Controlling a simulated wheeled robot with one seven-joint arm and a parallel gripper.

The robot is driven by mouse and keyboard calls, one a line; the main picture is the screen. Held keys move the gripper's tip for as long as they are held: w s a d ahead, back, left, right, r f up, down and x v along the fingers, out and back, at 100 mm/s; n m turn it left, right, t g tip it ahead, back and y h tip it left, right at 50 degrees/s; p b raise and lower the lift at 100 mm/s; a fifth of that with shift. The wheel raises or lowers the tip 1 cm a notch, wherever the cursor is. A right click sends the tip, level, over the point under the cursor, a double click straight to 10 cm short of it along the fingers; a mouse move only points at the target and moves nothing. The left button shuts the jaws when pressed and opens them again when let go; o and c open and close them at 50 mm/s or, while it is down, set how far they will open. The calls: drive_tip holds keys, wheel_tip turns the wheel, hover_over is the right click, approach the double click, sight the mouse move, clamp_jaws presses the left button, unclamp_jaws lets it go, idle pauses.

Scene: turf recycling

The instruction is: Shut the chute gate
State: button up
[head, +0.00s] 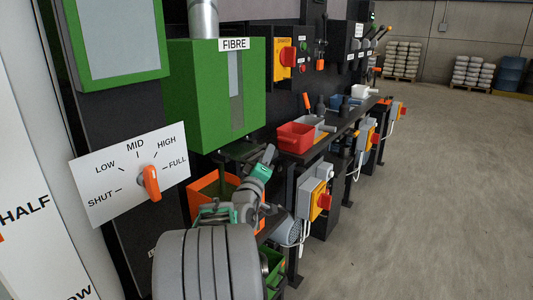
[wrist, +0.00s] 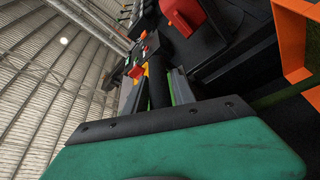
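A white dial plate (head: 130,172) stands at the left in the head view, marked SHUT, LOW, MID, HIGH and FULL. An orange knob (head: 150,183) on it stands nearly upright, with its upper end toward MID; I cannot tell its exact setting. A green box labelled FIBRE (head: 195,110) with a grey pipe on top is behind and right of the plate. My gripper (head: 268,154) is right of the knob and well apart from it, below the FIBRE box. In the wrist view my gripper (wrist: 159,88) shows two separated grey fingers, with nothing visibly held.
An orange bin (head: 207,190) is under the FIBRE box, close to my arm. A red bin (head: 296,137) sits on the black bench. Grey switch boxes with red handles (head: 323,201) jut out along the bench front. Open concrete floor (head: 430,190) lies to the right.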

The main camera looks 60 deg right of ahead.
drive_tip(key=shift+d+r, duration=0.1)
drive_tip(key=shift+d, duration=0.4)
clamp_jaws()
drive_tip(key=shift+w, duration=0.1)
idle(1.0)
